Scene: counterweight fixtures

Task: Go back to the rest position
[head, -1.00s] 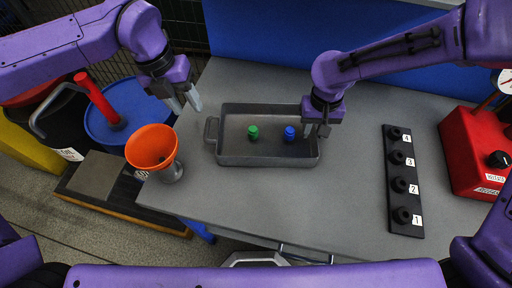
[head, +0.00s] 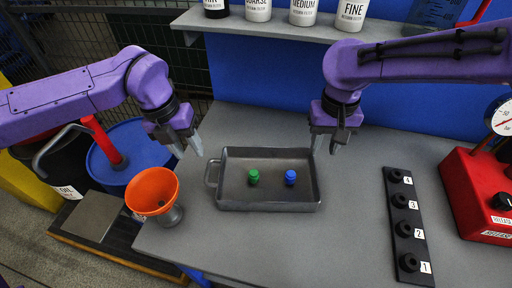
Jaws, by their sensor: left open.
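My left gripper (head: 186,146) is open and empty above the table's left edge, behind the orange funnel (head: 153,193) and left of the grey tray (head: 212,174). My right gripper (head: 326,143) is above the tray's back right corner; its fingers look apart with nothing between them. A green weight (head: 253,177) and a blue weight (head: 290,177) stand upright inside the tray, apart from each other and clear of both grippers.
A black strip with numbered pegs (head: 406,226) lies right of the tray. A red gauge box (head: 478,197) stands at the far right. A shelf (head: 277,28) with labelled white containers hangs at the back. A blue drum (head: 127,151) stands left of the table.

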